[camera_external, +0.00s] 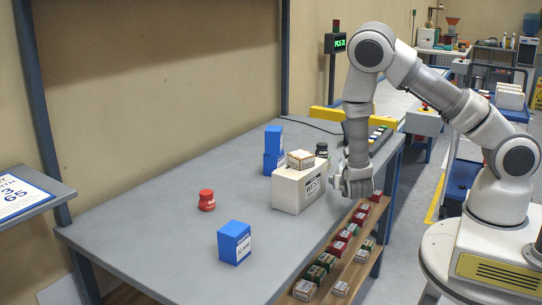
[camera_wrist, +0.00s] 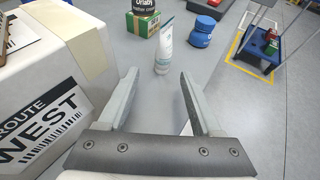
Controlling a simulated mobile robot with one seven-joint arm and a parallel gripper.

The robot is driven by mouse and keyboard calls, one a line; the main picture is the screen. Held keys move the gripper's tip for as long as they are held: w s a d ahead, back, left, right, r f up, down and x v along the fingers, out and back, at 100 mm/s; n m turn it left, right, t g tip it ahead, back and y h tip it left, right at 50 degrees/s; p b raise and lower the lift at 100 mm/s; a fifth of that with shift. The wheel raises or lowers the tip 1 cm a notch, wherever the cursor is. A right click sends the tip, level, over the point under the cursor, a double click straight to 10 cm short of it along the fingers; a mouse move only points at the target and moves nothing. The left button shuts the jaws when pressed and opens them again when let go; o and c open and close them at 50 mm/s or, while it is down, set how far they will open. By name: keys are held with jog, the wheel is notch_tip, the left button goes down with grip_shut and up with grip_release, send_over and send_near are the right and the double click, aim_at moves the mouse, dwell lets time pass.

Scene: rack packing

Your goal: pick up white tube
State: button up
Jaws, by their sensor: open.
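The white tube (camera_wrist: 164,50) stands upright, with a teal band near its lower part, ahead of my gripper in the wrist view. In the external view I cannot make it out; my arm or the white box may hide it. My gripper (camera_wrist: 155,85) is open and empty. Its fingers frame the tube's direction, but the tube is beyond the fingertips and apart from them. In the external view my gripper (camera_external: 355,190) hangs at the right edge of the table, beside the white box.
The white "WEST" box (camera_wrist: 45,85) stands close left of my fingers. A green box (camera_wrist: 143,22) with a dark jar on it is behind the tube; a blue jar (camera_wrist: 202,32) is to its right. Racks of small boxes (camera_external: 352,232) line the table's (camera_external: 170,250) right edge.

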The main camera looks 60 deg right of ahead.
aim_at(340, 172)
jog(key=shift+x, duration=2.95)
jog(key=shift+s+d, duration=0.1)
jog(key=shift+s, duration=0.05)
grip_shut()
